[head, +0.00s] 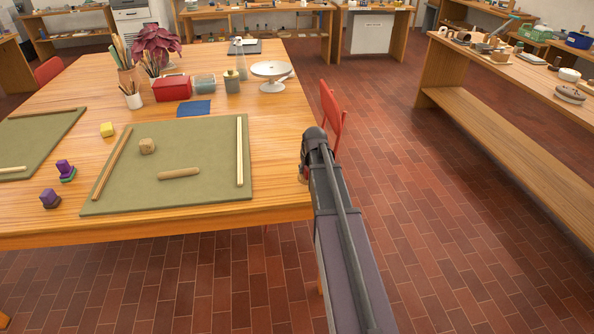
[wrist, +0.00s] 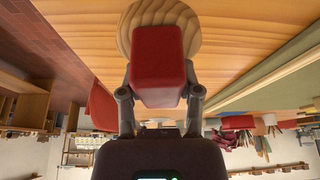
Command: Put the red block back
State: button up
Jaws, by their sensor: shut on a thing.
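In the wrist view my gripper (wrist: 160,94) is shut on the red block (wrist: 157,55), with one finger on each side of it. A round, pale wooden disc (wrist: 190,32) shows on the table just beyond the block and partly behind it. I cannot tell whether the block touches the disc. In the head view my arm reaches to the right edge of the wooden table (head: 282,120). It hides the disc and most or all of my gripper and the red block there.
A green mat (head: 205,155) holds a wooden lump (head: 147,146), a roller (head: 179,173) and strips. A yellow block (head: 107,129) and purple blocks (head: 64,167) stand left. A red box (head: 172,88), white stand (head: 272,72) and potted plant (head: 156,43) stand behind. A red chair (head: 332,110) is beside the table.

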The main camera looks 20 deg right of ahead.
jog(key=shift+w+a+f, duration=0.1)
jog(key=shift+w+a, duration=0.05)
jog(key=shift+w, duration=0.55)
jog(key=shift+w+a, duration=0.15)
jog(key=shift+w, duration=0.5)
jog(key=shift+w, duration=0.1)
jog(key=shift+w, duration=0.25)
jog(key=shift+w+a+f, duration=0.1)
jog(key=shift+w+a, duration=0.05)
jog(key=shift+w, duration=0.4)
jog(key=shift+w+a+f, duration=0.1)
jog(key=shift+w, duration=0.4)
jog(key=shift+f+b, duration=0.55)
jog(key=shift+b, duration=0.25)
jog(key=shift+s+f+b, duration=0.1)
jog(key=shift+f+b, duration=0.85)
jog(key=shift+b, duration=0.05)
jog(key=shift+f, duration=0.25)
jog(key=o, duration=1)
jog(key=shift+r, duration=0.15)
